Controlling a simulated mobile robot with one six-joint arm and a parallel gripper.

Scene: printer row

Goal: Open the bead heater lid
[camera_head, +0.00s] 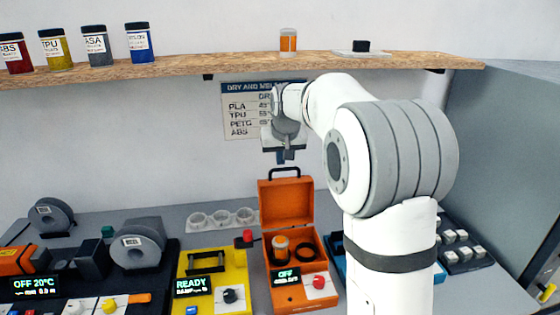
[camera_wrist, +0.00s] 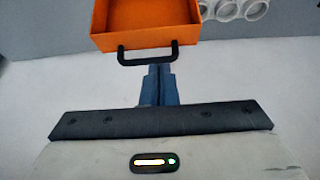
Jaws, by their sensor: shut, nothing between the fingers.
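The orange bead heater (camera_head: 297,292) stands on the bench in the head view, its display reading OFF beside a red knob. Its orange lid (camera_head: 286,201) stands upright at the back, with a black handle (camera_head: 285,173) on its top edge. The open body shows a jar and a dark ring inside. My gripper (camera_head: 285,158) is above the handle, shut and empty. In the wrist view, the shut blue-grey fingertips of my gripper (camera_wrist: 160,68) are close to the handle (camera_wrist: 147,59). The orange lid (camera_wrist: 145,42) is beyond it. Whether the fingers touch the handle I cannot tell.
A yellow machine (camera_head: 213,277) reading READY stands left of the heater. White round cups (camera_head: 222,218) sit behind it. A wall chart (camera_head: 243,110) hangs behind my arm. A wooden shelf (camera_head: 220,67) with jars (camera_head: 139,43) runs above. My arm hides part of the bench at right.

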